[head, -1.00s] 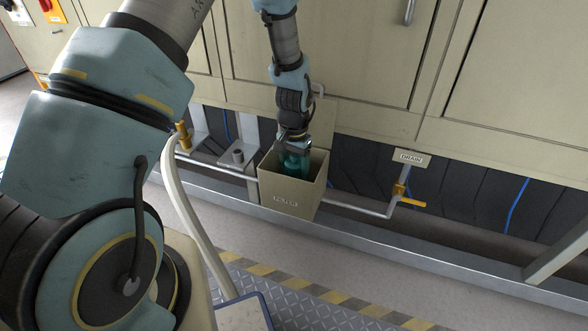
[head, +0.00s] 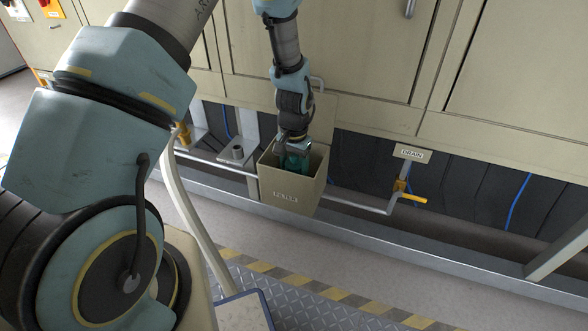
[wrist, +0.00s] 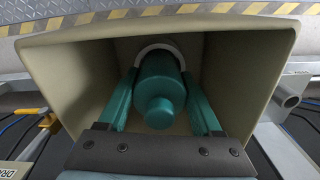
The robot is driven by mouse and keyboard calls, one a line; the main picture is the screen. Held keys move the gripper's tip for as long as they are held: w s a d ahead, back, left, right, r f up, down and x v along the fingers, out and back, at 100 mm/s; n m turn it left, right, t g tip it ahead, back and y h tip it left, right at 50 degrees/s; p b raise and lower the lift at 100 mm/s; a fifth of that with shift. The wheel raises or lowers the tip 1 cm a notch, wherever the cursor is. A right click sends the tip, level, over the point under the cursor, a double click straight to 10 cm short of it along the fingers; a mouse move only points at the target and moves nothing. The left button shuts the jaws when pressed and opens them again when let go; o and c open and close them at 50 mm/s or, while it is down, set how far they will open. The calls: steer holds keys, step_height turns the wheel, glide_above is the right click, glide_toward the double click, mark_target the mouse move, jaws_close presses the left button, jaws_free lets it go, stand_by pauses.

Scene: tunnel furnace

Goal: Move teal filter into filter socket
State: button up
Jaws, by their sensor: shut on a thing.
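The teal filter (head: 295,162) is inside the open-topped beige box labelled FILTER (head: 288,198). In the wrist view the filter (wrist: 160,85) stands between the two teal fingers of my gripper (wrist: 162,95), which is shut on it. A pale ring (wrist: 168,46) shows around the filter's far end at the bottom of the box; this looks like the filter socket. I cannot tell whether the filter is fully seated in it. In the head view my gripper (head: 293,148) reaches down into the box from above, and the box walls hide the filter's lower part.
The box walls (wrist: 70,75) stand close around my gripper. A pipe with a yellow-handled valve (head: 410,197) and a DRAIN label (head: 412,153) are to the right. A short grey pipe stub (head: 237,150) is to the left. Cabinet panels (head: 330,50) rise behind.

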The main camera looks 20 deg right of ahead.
mark_target(294, 156)
steer(key=shift+f, duration=0.3)
steer(key=shift+f, duration=0.35)
steer(key=o, duration=1.5)
steer(key=shift+r, duration=0.1)
steer(key=shift+r+p, duration=2.6)
steer(key=shift+r, duration=0.85)
